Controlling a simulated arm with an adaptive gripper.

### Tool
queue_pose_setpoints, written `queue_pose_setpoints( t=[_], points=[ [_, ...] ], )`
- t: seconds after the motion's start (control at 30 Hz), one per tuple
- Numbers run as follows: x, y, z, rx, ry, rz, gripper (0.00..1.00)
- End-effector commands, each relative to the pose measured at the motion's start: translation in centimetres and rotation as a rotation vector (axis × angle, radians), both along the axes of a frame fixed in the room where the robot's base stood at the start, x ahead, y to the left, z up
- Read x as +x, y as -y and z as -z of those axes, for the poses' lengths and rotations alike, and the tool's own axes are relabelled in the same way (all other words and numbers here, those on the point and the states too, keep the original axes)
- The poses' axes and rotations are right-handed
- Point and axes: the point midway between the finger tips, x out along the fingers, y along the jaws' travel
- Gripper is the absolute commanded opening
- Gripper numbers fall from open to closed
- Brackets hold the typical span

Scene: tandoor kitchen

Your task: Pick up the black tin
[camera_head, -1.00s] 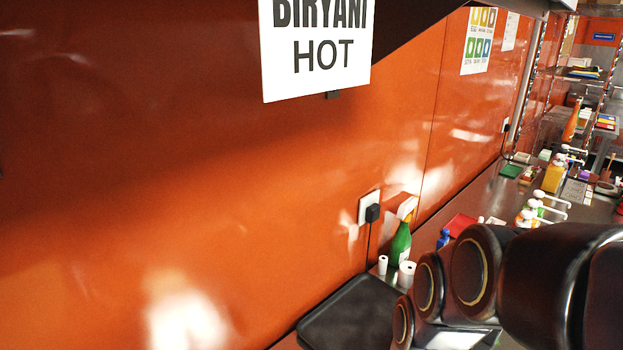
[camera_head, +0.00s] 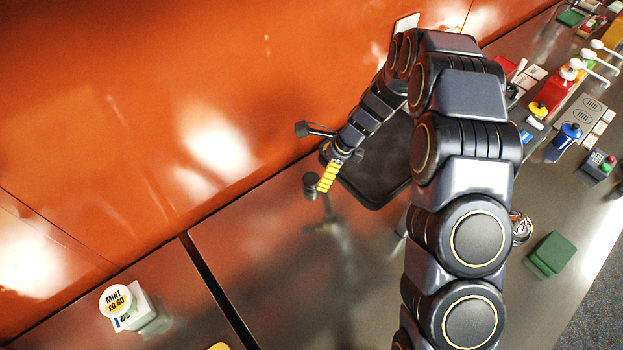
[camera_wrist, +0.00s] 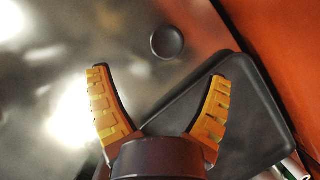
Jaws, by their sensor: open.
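The black tin (camera_wrist: 167,42) shows in the wrist view as a small dark round thing on the shiny counter, just beyond my fingertips and between their lines. In the head view the black tin (camera_head: 310,184) is small and dark, close to the yellow finger pads of my gripper (camera_head: 327,178). My gripper (camera_wrist: 158,74) is open and empty, its two orange-yellow fingers spread wide. The tin looks apart from both fingers; its height below them is hard to judge.
A black tray (camera_head: 378,180) lies beside the tin, partly behind my arm; it also fills the right of the wrist view (camera_wrist: 240,115). The orange wall (camera_head: 150,90) runs close behind. Bottles, a blue item (camera_head: 563,142) and a green block (camera_head: 550,253) stand to the right. The counter left of the tin is mostly clear.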

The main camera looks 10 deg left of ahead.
Motion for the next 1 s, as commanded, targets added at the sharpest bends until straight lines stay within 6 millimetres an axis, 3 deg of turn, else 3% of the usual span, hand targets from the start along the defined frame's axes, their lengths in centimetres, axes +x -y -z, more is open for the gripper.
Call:
queue_pose_setpoints(
  t=[0.7,0.93,0.97,1.0],
  points=[
    [0.9,-3.0,7.2,-0.001,-0.006,0.007,0.80],
    [1.0,-3.1,7.3,0.000,-0.004,0.007,0.80],
    [1.0,-3.1,7.3,0.000,-0.004,0.007,0.74],
    [1.0,-3.1,7.3,0.000,-0.004,0.007,0.57]
  ],
)
